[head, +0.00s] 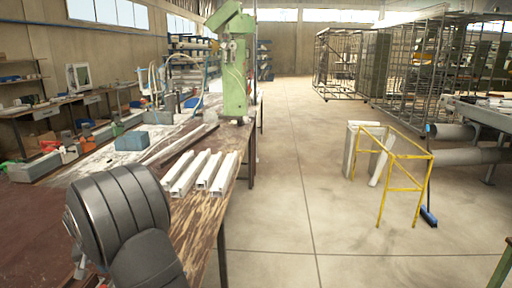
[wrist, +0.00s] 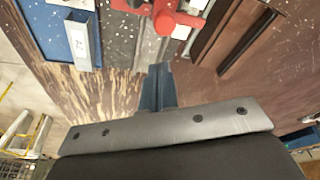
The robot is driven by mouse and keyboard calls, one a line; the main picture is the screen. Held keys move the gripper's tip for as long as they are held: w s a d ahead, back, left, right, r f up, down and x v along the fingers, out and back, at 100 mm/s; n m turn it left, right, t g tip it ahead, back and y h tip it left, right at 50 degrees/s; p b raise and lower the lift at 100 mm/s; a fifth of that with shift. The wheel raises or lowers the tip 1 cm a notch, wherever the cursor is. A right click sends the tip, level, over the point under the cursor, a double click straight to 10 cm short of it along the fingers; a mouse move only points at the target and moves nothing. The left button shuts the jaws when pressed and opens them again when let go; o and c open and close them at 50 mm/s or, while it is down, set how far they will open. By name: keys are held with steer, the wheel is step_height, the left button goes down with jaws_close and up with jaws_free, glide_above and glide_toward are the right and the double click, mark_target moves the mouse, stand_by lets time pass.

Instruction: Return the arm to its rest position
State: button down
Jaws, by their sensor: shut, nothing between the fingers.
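My gripper (wrist: 158,88) shows in the wrist view with its dark fingers together and nothing between them. It is over the worn wooden bench (wrist: 110,95). A red clamp (wrist: 167,18) is just beyond the fingertips in that view, and I cannot tell the exact gap. A short pale profile (wrist: 84,42) lies to the left, on or beside a blue block (wrist: 50,28). In the head view, my dark arm fills the lower left and the gripper is not visible.
Several white profiles (head: 203,172) lie at the bench's right edge. A green machine (head: 235,75) stands behind them. A blue box (head: 131,142) sits farther left. A yellow frame (head: 403,158) stands on the right floor. The aisle beside the bench is clear.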

steer(key=x, duration=0.3)
steer(key=s+x, duration=0.1)
steer(key=shift+w+d+f, duration=0.1)
steer(key=shift+d+f, duration=0.15)
steer(key=shift+f, duration=0.1)
steer(key=w, duration=0.4)
steer(key=shift+w+r, duration=0.1)
steer(key=shift+w, duration=0.45)
